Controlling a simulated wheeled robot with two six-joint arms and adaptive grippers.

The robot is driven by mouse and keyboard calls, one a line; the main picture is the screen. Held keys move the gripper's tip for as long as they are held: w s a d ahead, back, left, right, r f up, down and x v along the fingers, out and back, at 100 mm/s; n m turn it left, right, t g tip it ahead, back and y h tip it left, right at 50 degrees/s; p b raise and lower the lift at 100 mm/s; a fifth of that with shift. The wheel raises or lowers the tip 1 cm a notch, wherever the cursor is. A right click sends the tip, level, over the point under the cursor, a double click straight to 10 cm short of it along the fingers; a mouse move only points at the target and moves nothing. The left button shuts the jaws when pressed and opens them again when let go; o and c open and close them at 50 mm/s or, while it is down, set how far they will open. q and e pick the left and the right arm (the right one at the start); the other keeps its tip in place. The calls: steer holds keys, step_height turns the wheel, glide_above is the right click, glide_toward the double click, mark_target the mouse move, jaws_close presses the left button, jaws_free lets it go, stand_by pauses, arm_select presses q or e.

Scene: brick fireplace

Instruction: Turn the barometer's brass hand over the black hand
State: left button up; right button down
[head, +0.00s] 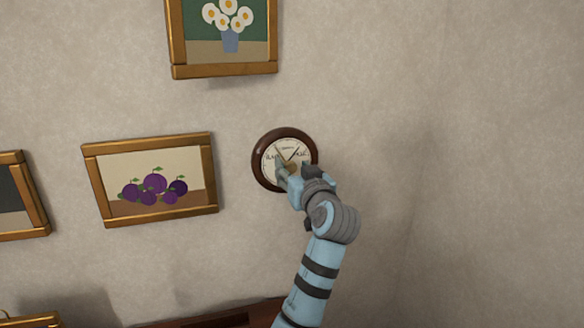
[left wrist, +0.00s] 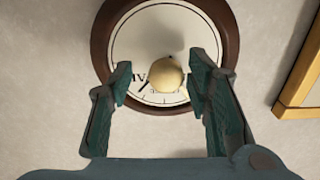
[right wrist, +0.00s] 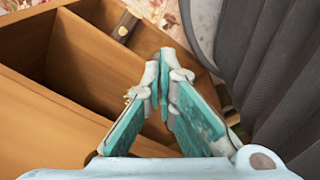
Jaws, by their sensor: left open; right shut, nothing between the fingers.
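The round barometer (head: 256,159) has a dark wooden rim and a pale dial, and hangs on the wall. In the head view its black hand (head: 294,153) points up and right, and a thin lighter hand (head: 280,151), apparently the brass one, points up and left. My left gripper (head: 294,169) is open in front of the dial. In the left wrist view the dial is turned around; the round brass knob (left wrist: 165,75) at its centre lies between the left fingers (left wrist: 163,70), with a gap on each side. My right gripper (right wrist: 160,80) is shut and empty, away from the barometer.
A plum painting (head: 149,180) hangs left of the barometer and a daisy painting (head: 223,70) above left. The wall to the right is bare. A wooden piece with open compartments (right wrist: 95,55) lies behind the right fingers in the right wrist view.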

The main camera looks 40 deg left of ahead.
arm_select(q)
steer(key=shift+s+r, duration=0.25)
steer(key=shift+s, duration=0.1)
steer(key=shift+c, duration=1)
steer(key=shift+w, duration=0.1)
jaws_close()
arm_select(e)
steer(key=shift+s+a, duration=0.15)
steer(key=shift+s, duration=0.25)
steer(key=shift+r, duration=0.15)
